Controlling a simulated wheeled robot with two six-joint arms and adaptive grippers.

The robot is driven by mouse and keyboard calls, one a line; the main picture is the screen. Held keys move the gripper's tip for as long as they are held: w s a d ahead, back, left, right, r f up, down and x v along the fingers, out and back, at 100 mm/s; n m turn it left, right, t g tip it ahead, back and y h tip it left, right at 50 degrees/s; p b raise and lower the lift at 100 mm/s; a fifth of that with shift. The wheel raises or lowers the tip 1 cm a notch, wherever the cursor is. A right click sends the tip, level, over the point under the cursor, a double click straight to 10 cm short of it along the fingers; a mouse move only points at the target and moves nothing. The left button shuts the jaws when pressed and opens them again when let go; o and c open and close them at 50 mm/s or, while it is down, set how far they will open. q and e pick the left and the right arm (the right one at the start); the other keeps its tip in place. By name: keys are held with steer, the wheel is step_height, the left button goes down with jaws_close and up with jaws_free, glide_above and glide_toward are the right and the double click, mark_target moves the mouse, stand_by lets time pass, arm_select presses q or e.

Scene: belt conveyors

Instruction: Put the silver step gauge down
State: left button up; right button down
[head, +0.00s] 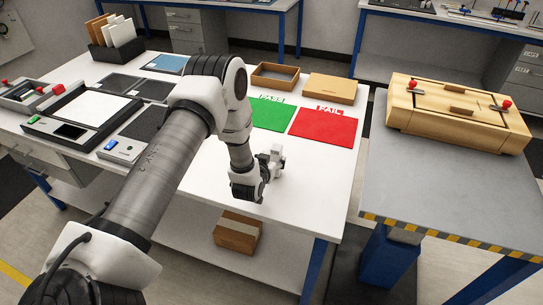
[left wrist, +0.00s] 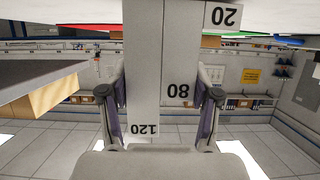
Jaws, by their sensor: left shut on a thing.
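The silver step gauge (left wrist: 145,60) fills the middle of the left wrist view, a pale stepped block marked 20, 80 and 120. My left gripper (left wrist: 160,94) is shut on it, one finger on each side. In the head view my left gripper (head: 274,160) is low over the front right part of the white table, in front of the green PASS mat (head: 271,114) and the red FAIL mat (head: 323,127). The gauge cannot be made out clearly there. I cannot tell whether it touches the table. My right gripper is not in view.
The white table (head: 310,175) is bare around the gripper. An open wooden tray (head: 275,77) and a cardboard box (head: 332,88) lie behind the mats. A grey bench (head: 440,195) with a wooden fixture (head: 458,112) stands right, across a gap. Devices (head: 82,118) stand left.

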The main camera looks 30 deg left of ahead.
arm_select(q)
steer(key=shift+w+d+f, duration=0.15)
steer(key=shift+f, duration=0.15)
steer(key=o, duration=1.4)
steer(key=shift+c, duration=0.2)
steer(key=shift+o, duration=0.4)
